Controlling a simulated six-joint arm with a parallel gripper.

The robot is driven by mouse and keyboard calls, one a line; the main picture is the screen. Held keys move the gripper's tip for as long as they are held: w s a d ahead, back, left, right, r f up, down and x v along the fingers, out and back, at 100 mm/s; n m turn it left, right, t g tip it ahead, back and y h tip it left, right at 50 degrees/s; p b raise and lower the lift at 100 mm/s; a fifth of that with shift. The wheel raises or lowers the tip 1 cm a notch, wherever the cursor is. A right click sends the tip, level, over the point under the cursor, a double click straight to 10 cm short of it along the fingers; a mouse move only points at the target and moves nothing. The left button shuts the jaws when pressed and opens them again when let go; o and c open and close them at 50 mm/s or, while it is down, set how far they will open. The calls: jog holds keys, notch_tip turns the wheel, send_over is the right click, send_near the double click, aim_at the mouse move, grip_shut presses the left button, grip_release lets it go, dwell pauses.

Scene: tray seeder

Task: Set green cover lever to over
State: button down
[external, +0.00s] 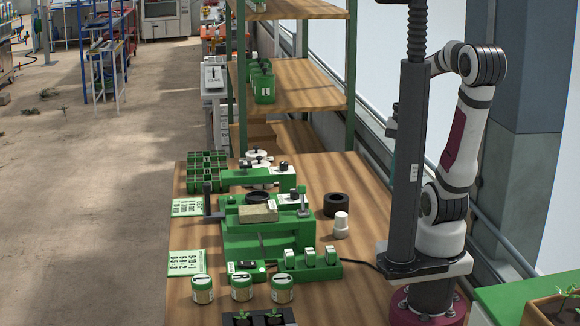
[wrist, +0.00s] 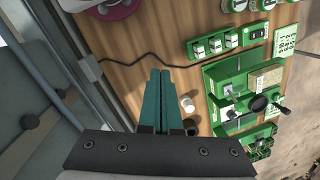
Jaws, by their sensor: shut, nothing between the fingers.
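The green tray seeder (external: 262,240) stands on the wooden bench, with a tan block (external: 258,213) on it. A dark upright lever (external: 207,197) stands at its left side, and a small grey upright piece (external: 303,200) at its right. I cannot tell for certain which is the cover lever. The seeder is at the right in the wrist view (wrist: 232,82), with a black round knob (wrist: 259,102) on an arm. My gripper (wrist: 160,72) is shut and empty, its teal fingers together, above the bench and apart from the seeder. It is mostly hidden in the external view.
A white bottle (external: 341,225) and a black ring (external: 337,204) stand right of the seeder. A green switch box (external: 325,270) and several jars (external: 242,287) are in front. A cable crosses the bench.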

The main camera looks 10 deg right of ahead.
aim_at(302, 198)
jog(key=w+a+r+n, duration=0.1)
jog(key=w+a+r, duration=0.1)
jog(key=w, duration=0.4)
jog(key=w+a+r+n, duration=0.1)
jog(key=w+a+r, duration=0.1)
jog(key=w, duration=0.4)
jog(key=w+a+f+n, duration=0.1)
jog(key=w+a+f, duration=0.1)
jog(key=w+a, duration=0.4)
jog(key=w+a+f+n+h, duration=0.1)
jog(key=w+a+f, duration=0.2)
jog(key=w+a, duration=0.4)
jog(key=shift+w+a+f+n+g+h, duration=0.15)
jog(key=shift+w+f+n+g+h, duration=0.15)
jog(key=shift+w, duration=0.7)
jog(key=f, duration=0.6)
jog(key=s+f, duration=0.1)
jog(key=f, duration=0.2)
jog(key=shift+f, duration=0.2)
jog(key=s, duration=0.1)
jog(key=s+r, duration=0.1)
jog(key=s, duration=0.1)
jog(key=shift+s+r, duration=0.1)
jog(key=shift+s, duration=0.15)
jog(key=shift+s, duration=0.1)
